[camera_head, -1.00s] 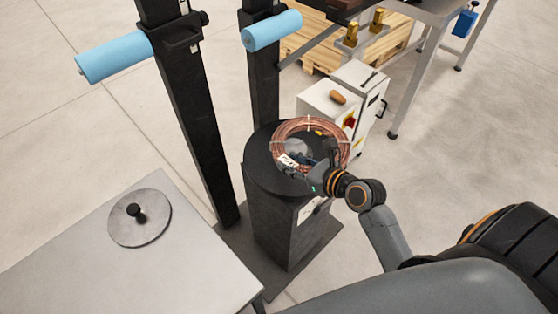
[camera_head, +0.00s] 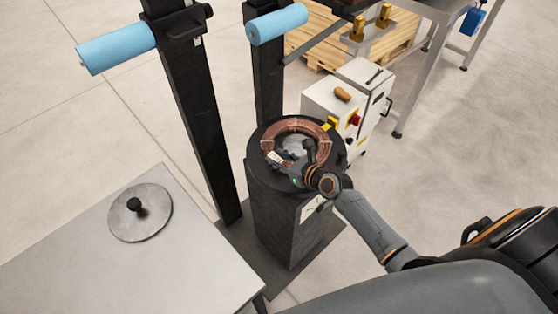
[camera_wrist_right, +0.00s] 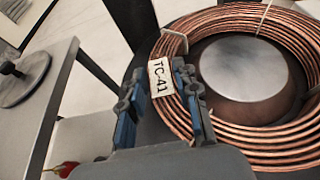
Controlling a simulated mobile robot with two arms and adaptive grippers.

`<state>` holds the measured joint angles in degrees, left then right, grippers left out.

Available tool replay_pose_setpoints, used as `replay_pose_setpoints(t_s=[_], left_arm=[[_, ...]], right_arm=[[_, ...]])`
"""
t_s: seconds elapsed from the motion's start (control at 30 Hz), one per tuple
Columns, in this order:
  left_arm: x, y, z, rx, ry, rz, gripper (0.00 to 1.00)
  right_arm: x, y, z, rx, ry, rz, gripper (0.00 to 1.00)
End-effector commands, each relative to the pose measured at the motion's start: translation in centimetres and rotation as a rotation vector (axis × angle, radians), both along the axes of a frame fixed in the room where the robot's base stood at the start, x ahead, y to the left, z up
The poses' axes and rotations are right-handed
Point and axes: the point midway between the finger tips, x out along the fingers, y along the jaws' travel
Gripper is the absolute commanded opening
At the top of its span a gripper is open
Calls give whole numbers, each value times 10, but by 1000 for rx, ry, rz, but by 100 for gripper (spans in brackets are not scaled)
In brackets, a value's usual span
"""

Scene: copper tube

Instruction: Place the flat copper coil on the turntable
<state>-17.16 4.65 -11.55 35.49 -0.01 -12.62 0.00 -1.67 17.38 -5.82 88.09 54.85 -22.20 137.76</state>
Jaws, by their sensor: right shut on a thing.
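The flat copper coil (camera_head: 298,127) is a ring of reddish tube with pale ties. It lies level over the black round turntable (camera_head: 260,166), and I cannot tell for sure whether it rests on it. In the right wrist view the coil (camera_wrist_right: 245,140) surrounds a bare grey metal disc. A white tag (camera_wrist_right: 160,77) marked TC-41 is at its near edge. My right gripper (camera_head: 291,160) is shut on the coil's near side by the tag. Its blue-sided fingers also show in the right wrist view (camera_wrist_right: 160,95). My left gripper is out of view.
Behind the turntable are two black posts (camera_head: 195,110) with blue rollers (camera_head: 120,46). A white control box (camera_head: 345,105) stands close at its right. A grey table (camera_head: 85,240) with a knobbed metal disc (camera_head: 140,212) is at the left.

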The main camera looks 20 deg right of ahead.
Motion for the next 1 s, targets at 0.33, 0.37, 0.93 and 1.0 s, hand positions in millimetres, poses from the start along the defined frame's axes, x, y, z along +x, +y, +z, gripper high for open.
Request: replay_pose_setpoints(t_s=[0.33,0.37,0.93,1.0], left_arm=[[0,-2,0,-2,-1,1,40],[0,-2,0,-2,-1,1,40],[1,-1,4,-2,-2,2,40],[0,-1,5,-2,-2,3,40]], right_arm=[[-1,0,-3,5,6,-1,54],[-1,1,-3,5,5,0,54],[-37,-12,13,3,5,-1,54],[-51,-17,19,3,5,-1,54]])
